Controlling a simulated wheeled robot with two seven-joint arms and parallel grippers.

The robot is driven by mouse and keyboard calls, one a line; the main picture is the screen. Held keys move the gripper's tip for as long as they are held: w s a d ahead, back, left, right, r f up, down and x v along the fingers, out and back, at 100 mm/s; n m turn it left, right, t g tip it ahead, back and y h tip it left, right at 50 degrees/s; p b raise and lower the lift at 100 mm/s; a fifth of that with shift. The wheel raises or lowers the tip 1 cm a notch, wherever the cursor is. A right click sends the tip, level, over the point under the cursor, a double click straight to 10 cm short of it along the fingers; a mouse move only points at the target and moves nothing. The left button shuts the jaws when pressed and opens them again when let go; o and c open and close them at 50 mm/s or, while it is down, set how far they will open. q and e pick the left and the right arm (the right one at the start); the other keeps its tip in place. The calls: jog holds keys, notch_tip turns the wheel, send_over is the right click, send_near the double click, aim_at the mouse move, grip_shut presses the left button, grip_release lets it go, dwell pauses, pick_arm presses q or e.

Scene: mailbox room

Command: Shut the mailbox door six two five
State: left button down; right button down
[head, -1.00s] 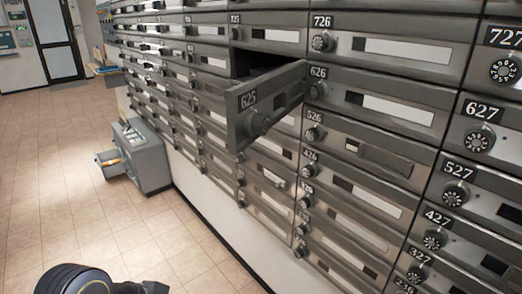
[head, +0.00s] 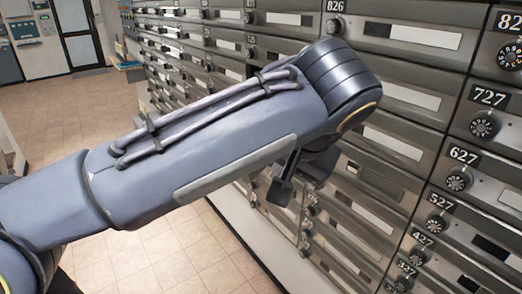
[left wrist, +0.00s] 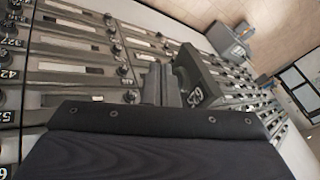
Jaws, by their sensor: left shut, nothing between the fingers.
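The mailbox door 625 (left wrist: 205,78) shows in the left wrist view as a dark panel with its number plate, standing out from the wall of boxes. In the head view my left arm hides it. My left gripper (head: 290,180) is below the arm's wrist, in front of the boxes, with its fingers pointing down. In the left wrist view its fingers (left wrist: 160,85) are shut and empty, right beside the door. I cannot tell whether they touch it. My right gripper is not in view.
Rows of closed mailboxes fill the wall, among them 727 (head: 485,125) and 627 (head: 458,180). A grey box-like unit (left wrist: 228,42) stands on the floor farther along the wall. The tiled floor (head: 190,255) before the boxes is clear.

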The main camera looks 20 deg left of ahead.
pick_arm(q)
notch_tip(320, 180, up, 3)
jog(key=d, duration=0.2)
send_near(259, 171)
notch_tip(259, 171, down, 5)
jog(key=s+d, duration=0.1)
jog(key=d, duration=0.2)
jog(key=shift+t+y, duration=0.3)
jog(key=shift+w+a+f, duration=0.1)
jog(key=shift+w+a, duration=0.1)
jog(key=shift+a, duration=0.55)
jog(key=shift+w+a, duration=0.2)
jog(key=shift+a, duration=0.6)
jog(key=shift+w+a, duration=0.25)
jog(key=shift+a, duration=0.5)
